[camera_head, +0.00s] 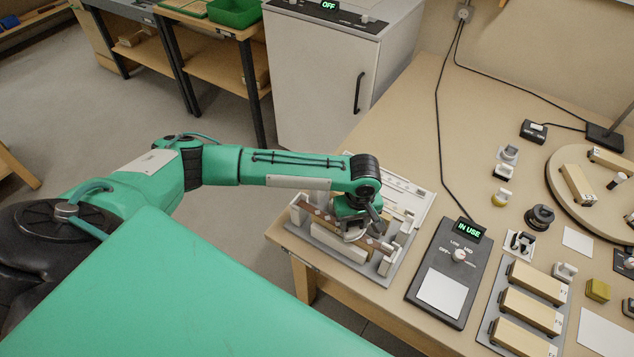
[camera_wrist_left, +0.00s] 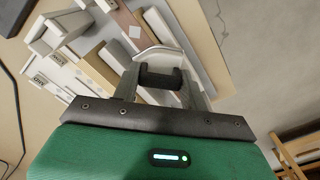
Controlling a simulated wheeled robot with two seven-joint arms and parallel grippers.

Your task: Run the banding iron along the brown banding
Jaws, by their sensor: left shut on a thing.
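My left gripper (camera_head: 355,228) is over the fixture at the bench's near left corner. In the left wrist view its two fingers (camera_wrist_left: 160,85) are closed on the black handle of the banding iron (camera_wrist_left: 160,76), whose pale sole (camera_wrist_left: 158,55) shows beyond the handle. The brown banding (camera_head: 318,221) lies as a long strip on a board in the fixture; in the left wrist view the brown strip (camera_wrist_left: 128,22) runs up to the iron. The iron is at the strip, but whether its sole touches the banding is hidden. My right gripper is out of view.
White end blocks (camera_head: 299,210) bound the fixture. A dark control unit (camera_head: 432,292) reading "IN USE", with a knob and white pad, stands right of it. Wooden blocks (camera_head: 530,310) in a rack and a round turntable (camera_head: 560,207) lie further right. A cable crosses the bench.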

